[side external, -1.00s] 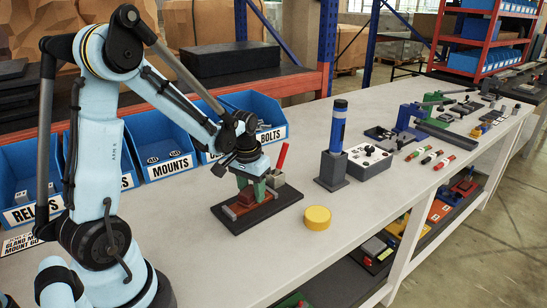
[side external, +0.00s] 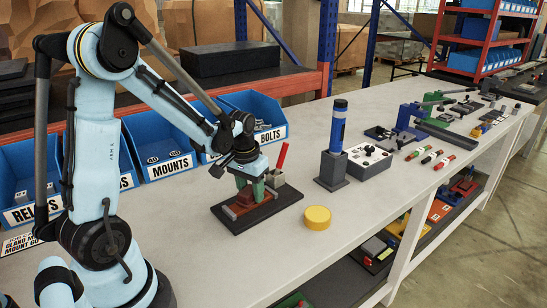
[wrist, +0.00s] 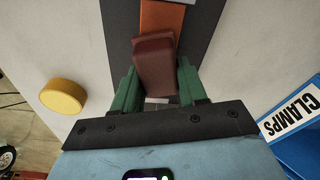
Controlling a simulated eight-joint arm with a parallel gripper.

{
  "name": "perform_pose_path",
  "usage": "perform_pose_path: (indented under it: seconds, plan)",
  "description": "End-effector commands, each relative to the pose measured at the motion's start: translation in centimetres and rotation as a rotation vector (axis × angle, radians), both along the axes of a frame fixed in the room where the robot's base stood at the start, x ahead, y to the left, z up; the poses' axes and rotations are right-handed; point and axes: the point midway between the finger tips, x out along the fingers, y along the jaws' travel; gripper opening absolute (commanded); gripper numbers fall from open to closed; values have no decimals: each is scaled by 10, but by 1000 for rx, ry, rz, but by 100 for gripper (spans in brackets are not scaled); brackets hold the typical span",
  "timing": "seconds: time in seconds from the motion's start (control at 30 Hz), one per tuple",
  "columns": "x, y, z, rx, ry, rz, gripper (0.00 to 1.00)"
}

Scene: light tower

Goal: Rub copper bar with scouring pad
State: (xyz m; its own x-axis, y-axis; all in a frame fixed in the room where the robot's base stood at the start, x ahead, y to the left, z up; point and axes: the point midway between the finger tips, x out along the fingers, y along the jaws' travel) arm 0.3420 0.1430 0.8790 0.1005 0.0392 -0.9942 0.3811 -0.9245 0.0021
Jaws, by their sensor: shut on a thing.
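The scouring pad is a dark red-brown block (wrist: 154,66), held between the green fingers of my gripper (wrist: 158,88) in the wrist view. In the side view my gripper (side external: 250,188) points down and the pad (side external: 243,198) is low over the dark base plate (side external: 262,215). The copper bar (wrist: 161,18) is orange-brown and lies lengthwise on the plate. The pad covers part of it in the wrist view. The pad looks to be on or just above the bar; I cannot tell if they touch.
A holder with a red stick (side external: 282,157) stands at the plate's back edge. A yellow disc (side external: 317,218) is on the bench to the right, before a blue cylinder on a dark stand (side external: 336,150). Blue bins (side external: 160,150) line the back. The front bench is clear.

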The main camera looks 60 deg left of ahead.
Motion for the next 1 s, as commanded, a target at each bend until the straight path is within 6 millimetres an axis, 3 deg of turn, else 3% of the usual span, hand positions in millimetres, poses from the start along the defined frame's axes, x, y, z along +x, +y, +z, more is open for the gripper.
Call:
perform_pose_path:
  seconds: [0.47, 1.0]
  plan:
    - [-7, 0, 1, 1, 1, 0, 0]
    - [-7, 0, 47, 0, 2, 0, 0]
